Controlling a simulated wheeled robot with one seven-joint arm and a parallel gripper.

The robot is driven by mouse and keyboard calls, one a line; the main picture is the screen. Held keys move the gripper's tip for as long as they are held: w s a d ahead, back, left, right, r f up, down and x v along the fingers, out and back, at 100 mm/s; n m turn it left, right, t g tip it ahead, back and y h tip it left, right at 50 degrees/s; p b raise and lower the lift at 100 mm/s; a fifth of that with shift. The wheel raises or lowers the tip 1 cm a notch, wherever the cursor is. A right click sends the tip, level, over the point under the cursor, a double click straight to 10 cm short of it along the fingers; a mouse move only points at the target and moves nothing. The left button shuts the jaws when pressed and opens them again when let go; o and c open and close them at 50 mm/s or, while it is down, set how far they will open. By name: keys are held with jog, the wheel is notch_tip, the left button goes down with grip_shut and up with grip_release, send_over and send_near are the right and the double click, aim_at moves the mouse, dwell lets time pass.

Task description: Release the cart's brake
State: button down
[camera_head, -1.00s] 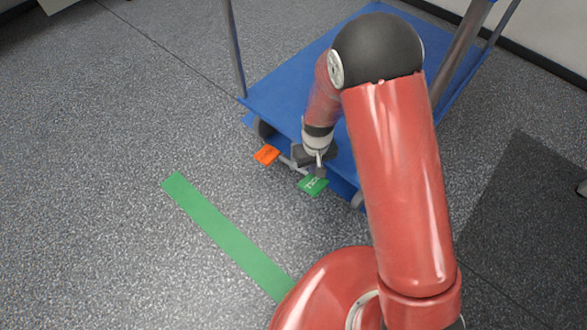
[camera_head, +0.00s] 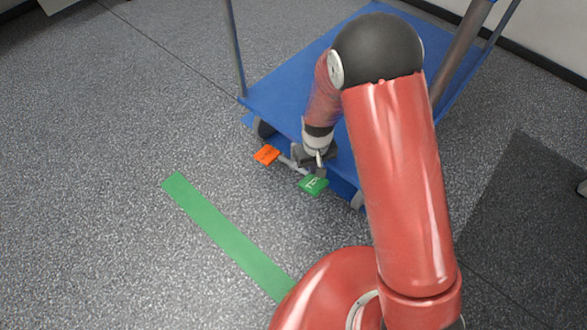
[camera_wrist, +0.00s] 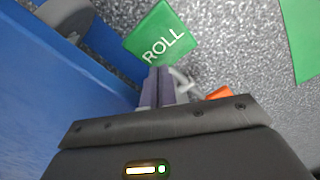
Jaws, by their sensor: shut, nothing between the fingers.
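The blue cart (camera_head: 290,92) stands with its near edge towards me. Two brake pedals stick out below that edge: an orange one (camera_head: 266,154) on the left and a green one (camera_head: 312,184) on the right. In the wrist view the green pedal (camera_wrist: 160,36) reads "ROLL", and a bit of the orange pedal (camera_wrist: 219,92) shows behind my gripper body.
A green floor stripe (camera_head: 225,235) lies to the left of my base, with open grey floor around it. A cart caster (camera_head: 263,129) is beside the orange pedal. A dark mat (camera_head: 530,220) lies at the right. The cart's upright posts (camera_head: 234,50) rise behind.

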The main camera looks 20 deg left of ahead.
jog(key=shift+f+b, duration=0.75)
jog(key=shift+f, duration=1.2)
dwell(0.9)
jog(key=shift+r+p, duration=2.45)
jog(key=shift+r, duration=1.1)
jog(key=shift+s, duration=0.1)
